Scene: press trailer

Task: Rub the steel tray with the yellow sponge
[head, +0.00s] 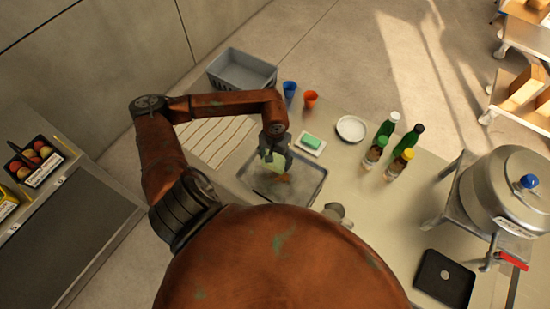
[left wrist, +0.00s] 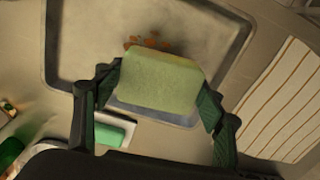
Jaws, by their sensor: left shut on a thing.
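The steel tray (head: 312,191) lies on the counter in front of me, with a grey rim and a brownish-orange stain (left wrist: 150,42) on its floor. My left gripper (head: 274,155) is over the tray's upper left part, pointing down. It is shut on the yellow sponge (left wrist: 158,82), which looks pale yellow-green and hangs between the fingers. In the left wrist view the sponge covers part of the tray and sits beside the stain. I cannot tell whether the sponge touches the tray. My right gripper is not in view.
A green bar on a white dish (head: 311,143), blue (head: 289,89) and orange (head: 311,98) cups, a white plate (head: 351,128) and several bottles (head: 389,150) stand beyond the tray. A grey crate (head: 241,70) is at the back. A large metal pot (head: 505,190) stands right.

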